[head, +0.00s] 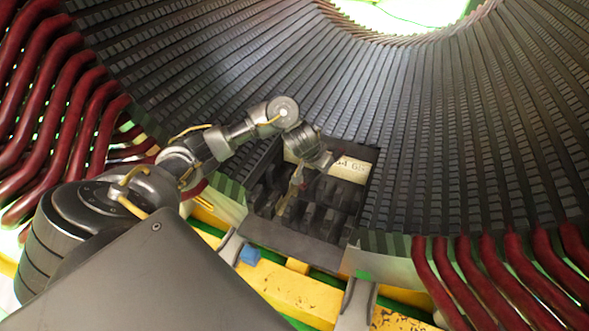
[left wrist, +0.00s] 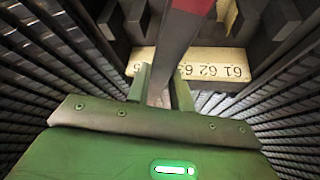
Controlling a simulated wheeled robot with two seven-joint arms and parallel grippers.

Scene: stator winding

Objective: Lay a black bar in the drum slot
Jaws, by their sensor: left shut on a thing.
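My left gripper (head: 297,180) reaches down over a dark open tray (head: 318,252) on the drum's inner wall. In the left wrist view its two green fingers (left wrist: 163,82) are shut on a long grey bar (left wrist: 172,48) with a red part at its far end. The bar runs away from the fingers, past a pale numbered strip (left wrist: 230,66). The slotted drum (head: 450,140) curves around with many dark ridged slots. Black bars (head: 330,193) sit in the tray. Whether the held bar touches anything is hidden. My right gripper is not in view.
Red bent coil ends (head: 60,110) crowd the left, and more red coil ends (head: 500,270) stand at the lower right. A yellow beam (head: 300,300) with a blue block (head: 250,255) lies below the tray. The ridged wall right of the tray is clear.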

